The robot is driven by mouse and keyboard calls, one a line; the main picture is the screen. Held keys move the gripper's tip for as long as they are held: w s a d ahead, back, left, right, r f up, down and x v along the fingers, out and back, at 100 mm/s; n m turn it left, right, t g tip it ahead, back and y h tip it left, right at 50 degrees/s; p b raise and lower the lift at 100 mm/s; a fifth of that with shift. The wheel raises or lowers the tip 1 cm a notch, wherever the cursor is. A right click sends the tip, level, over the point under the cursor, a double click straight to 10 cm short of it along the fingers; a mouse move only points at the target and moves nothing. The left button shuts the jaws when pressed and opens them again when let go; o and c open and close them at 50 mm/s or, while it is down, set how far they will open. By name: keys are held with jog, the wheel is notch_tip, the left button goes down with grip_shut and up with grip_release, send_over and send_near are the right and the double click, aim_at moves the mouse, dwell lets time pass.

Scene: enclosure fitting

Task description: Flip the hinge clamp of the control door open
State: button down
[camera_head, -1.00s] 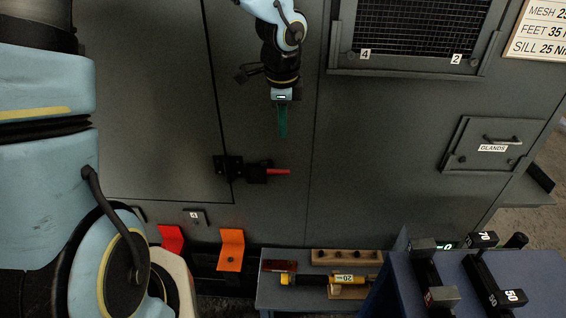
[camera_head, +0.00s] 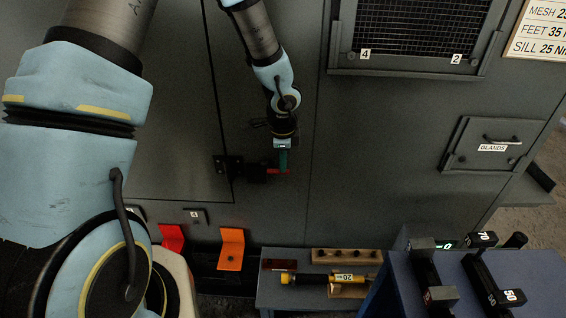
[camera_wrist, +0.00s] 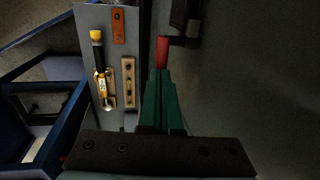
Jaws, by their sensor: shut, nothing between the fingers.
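The hinge clamp (camera_head: 257,173) is a black block with a red handle (camera_head: 276,171) pointing right, at the right edge of the control door (camera_head: 150,110). My gripper (camera_head: 283,166) is shut and empty, its green fingers pointing down in front of the red handle and hiding part of it. In the wrist view the red handle (camera_wrist: 162,50) shows just beyond the tips of the green fingers (camera_wrist: 161,75). I cannot tell whether the fingers touch the handle. The dark clamp body (camera_wrist: 181,14) shows at the top of the wrist view.
Below stands a low bench (camera_head: 270,296) with a yellow-black tool (camera_head: 310,279) and a wooden block (camera_head: 345,256). Orange (camera_head: 231,249) and red (camera_head: 172,238) brackets sit under the door. A blue table (camera_head: 540,270) with black clamps is at lower right. The panel right of the handle is clear.

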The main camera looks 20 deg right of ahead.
jog(key=shift+s+d+f+y+b, duration=0.1)
jog(key=shift+d+f+y+b, duration=0.1)
jog(key=shift+y+b, duration=0.25)
notch_tip(320, 180, down, 8)
jog(key=m+t+y+b, duration=0.2)
jog(key=t+y+b, duration=0.6)
jog(key=y, duration=0.6)
jog(key=b, duration=0.2)
jog(key=shift+a+r+b, duration=0.2)
jog(key=shift+a+b, duration=0.1)
jog(key=shift+b, duration=0.05)
jog(key=shift+a, duration=0.1)
dwell(0.4)
jog(key=shift+f, duration=0.1)
jog(key=b+v, duration=0.3)
jog(key=v, duration=0.7)
jog(key=shift+d, duration=0.35)
jog(key=shift+s, duration=0.15)
